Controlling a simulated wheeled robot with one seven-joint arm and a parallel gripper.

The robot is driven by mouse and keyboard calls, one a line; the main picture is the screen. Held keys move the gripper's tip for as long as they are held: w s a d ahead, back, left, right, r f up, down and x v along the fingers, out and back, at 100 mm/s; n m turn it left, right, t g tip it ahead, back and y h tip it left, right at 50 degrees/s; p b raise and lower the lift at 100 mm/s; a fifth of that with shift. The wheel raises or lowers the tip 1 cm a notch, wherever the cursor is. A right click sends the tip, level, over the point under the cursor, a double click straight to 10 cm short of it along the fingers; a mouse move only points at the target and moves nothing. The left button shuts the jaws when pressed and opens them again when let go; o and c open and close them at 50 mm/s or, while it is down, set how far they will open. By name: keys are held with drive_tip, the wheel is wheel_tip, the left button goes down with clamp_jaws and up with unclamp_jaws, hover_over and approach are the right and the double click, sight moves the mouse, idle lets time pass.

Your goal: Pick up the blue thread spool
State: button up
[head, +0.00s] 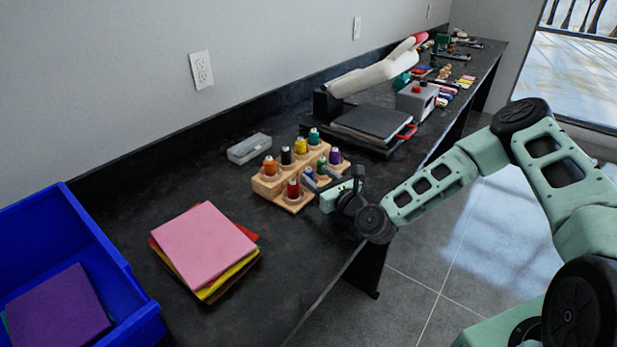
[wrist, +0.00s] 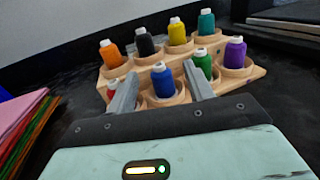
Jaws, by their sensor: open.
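The blue thread spool (wrist: 162,82) stands upright in the front row of a tiered wooden spool rack (wrist: 153,102), between red and green spools. In the wrist view my gripper (wrist: 161,70) is open, with one grey finger on each side of the blue spool. The spool appears between the fingers in this view; I cannot tell how far they reach around it. In the head view my gripper (head: 318,180) is at the rack's front right, and the blue spool (head: 309,173) is partly hidden by it.
A red spool (head: 292,188) is close on the left and a green spool (wrist: 203,62) close on the right. Orange, black, yellow, teal and purple spools also stand in the rack. Stacked coloured sheets (head: 203,243), a blue bin (head: 110,262) and a heat press (head: 372,124) share the table.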

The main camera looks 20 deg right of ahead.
sight(310, 171)
drive_tip(key=p+x, duration=0.1)
drive_tip(key=x, duration=0.3)
drive_tip(key=shift+w+a+f, duration=0.1)
drive_tip(key=shift+w+a, duration=0.1)
drive_tip(key=shift+w, duration=0.1)
drive_tip(key=c, duration=1)
